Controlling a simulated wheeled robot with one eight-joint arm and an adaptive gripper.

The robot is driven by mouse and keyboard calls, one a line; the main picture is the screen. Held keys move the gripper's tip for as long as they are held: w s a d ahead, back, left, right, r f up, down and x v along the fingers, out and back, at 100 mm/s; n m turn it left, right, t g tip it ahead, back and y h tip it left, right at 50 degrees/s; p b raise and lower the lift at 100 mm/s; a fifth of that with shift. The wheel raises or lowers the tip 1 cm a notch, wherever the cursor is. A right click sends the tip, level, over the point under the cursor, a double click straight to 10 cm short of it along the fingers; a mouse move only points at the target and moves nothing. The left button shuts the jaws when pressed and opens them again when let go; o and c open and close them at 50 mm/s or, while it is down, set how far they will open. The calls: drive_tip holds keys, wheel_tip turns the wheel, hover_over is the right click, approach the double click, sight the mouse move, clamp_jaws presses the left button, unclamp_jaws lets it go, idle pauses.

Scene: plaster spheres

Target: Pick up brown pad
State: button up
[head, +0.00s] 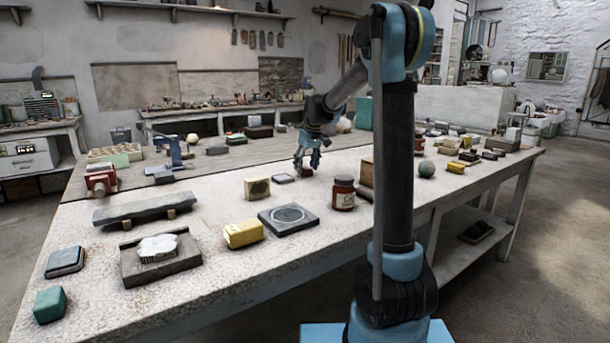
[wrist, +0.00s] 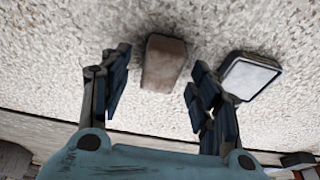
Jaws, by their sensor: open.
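The brown pad (wrist: 163,63) lies flat on the pale speckled tabletop in the wrist view, a small block with a narrower lower end. In the head view, a small reddish-brown bit of it (head: 303,171) shows below my gripper (head: 307,162), which hides the rest. My gripper is open. In the wrist view its two dark fingers stand on either side of the pad, with a gap on each side. The fingers do not touch the pad, and its height below the fingertips is hard to tell.
A dark-edged square with a light top (wrist: 252,76) lies just right of the right finger. It also shows in the head view (head: 284,178). A yellowish block (head: 257,188) and a brown jar (head: 343,193) stand nearby. Bare tabletop lies left of the pad in the wrist view.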

sight(306, 167)
drive_tip(key=shift+f, duration=0.3)
drive_tip(key=shift+c, duration=0.6)
drive_tip(key=c, duration=0.8)
wheel_tip(306, 167, up, 10)
drive_tip(key=shift+r, duration=0.1)
drive_tip(key=shift+o, duration=0.3)
drive_tip(key=c, duration=0.4)
